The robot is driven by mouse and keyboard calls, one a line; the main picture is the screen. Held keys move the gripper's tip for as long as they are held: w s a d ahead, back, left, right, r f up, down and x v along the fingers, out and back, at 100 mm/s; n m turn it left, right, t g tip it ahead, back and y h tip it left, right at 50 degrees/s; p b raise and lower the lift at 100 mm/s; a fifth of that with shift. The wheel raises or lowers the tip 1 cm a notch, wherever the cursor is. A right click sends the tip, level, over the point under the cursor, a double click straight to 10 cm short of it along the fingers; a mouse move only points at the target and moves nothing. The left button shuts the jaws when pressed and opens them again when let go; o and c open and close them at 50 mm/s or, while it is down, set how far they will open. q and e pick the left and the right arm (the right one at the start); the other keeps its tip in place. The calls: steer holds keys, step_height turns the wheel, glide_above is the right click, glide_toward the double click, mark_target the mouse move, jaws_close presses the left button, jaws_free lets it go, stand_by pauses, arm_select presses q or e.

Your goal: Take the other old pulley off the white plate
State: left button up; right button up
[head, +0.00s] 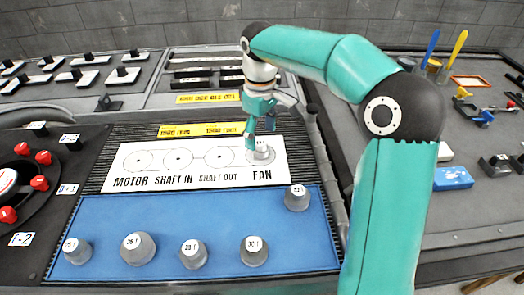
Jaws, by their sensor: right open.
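The white plate (150,184) lies in the middle, printed with drawn circles and the words MOTOR, SHAFT IN, SHAFT OUT and FAN. One grey pulley (262,155) sits on it at the FAN circle, at the right end. My right gripper (259,140) points down right over this pulley, its fingers open near the pulley's top and partly hiding it. I cannot tell whether the fingers touch it. The other circles show no pulley. My left gripper is not in view.
A blue mat (215,218) in front of the plate bears several grey labelled pulleys, one (297,197) at its upper right. A dark panel with red knobs (42,157) is at left. A blue box (453,178) and small tools lie right of my arm.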

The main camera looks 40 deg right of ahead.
mark_target(260, 143)
steer(key=f, duration=0.5)
steer(key=shift+w+d+f+b, duration=0.1)
steer(key=shift+w+d+b, duration=0.15)
steer(key=shift+b, duration=0.15)
steer(key=c, duration=1.3)
